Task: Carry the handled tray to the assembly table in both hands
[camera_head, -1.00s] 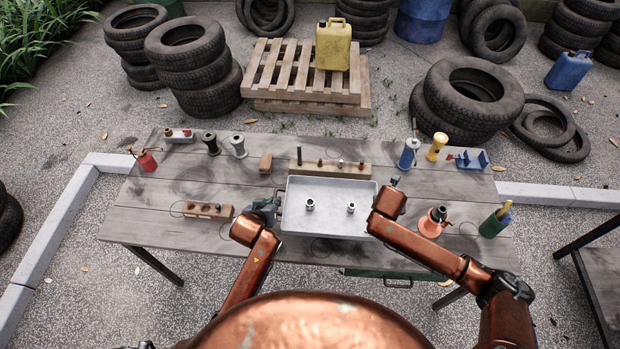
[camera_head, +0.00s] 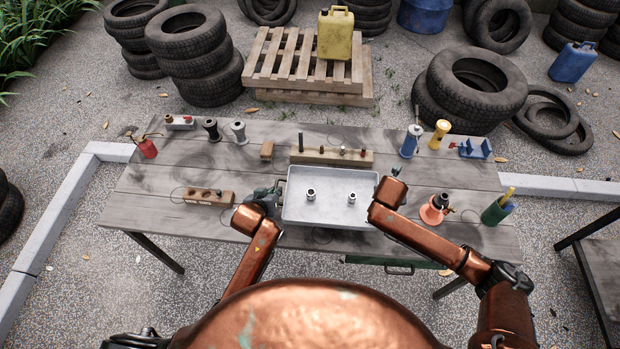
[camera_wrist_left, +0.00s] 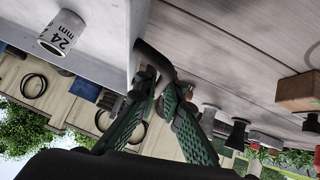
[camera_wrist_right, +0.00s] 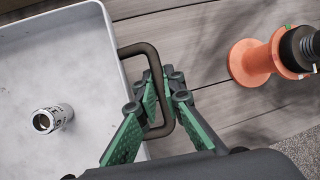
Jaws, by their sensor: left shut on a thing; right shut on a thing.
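The shallow light-grey tray (camera_head: 330,212) is at the front middle of the wooden table (camera_head: 165,195); whether it rests on the boards or is just above them I cannot tell. Two metal sockets stand in it, a left one (camera_head: 311,195) and a right one (camera_head: 351,199). My left gripper (camera_head: 268,196) is at the tray's left side, shut on the dark handle (camera_wrist_left: 152,58) in the left wrist view. My right gripper (camera_wrist_right: 164,98) is shut on the other dark handle (camera_wrist_right: 139,50) in the right wrist view; in the head view my arm mostly hides it.
A wooden rack (camera_head: 333,157) stands close behind the tray. A holed wooden block (camera_head: 205,197) lies to its left. An orange spool-like part (camera_head: 435,210) and a green holder (camera_head: 497,208) stand to its right. Another dark table (camera_head: 597,255) shows at the right edge.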

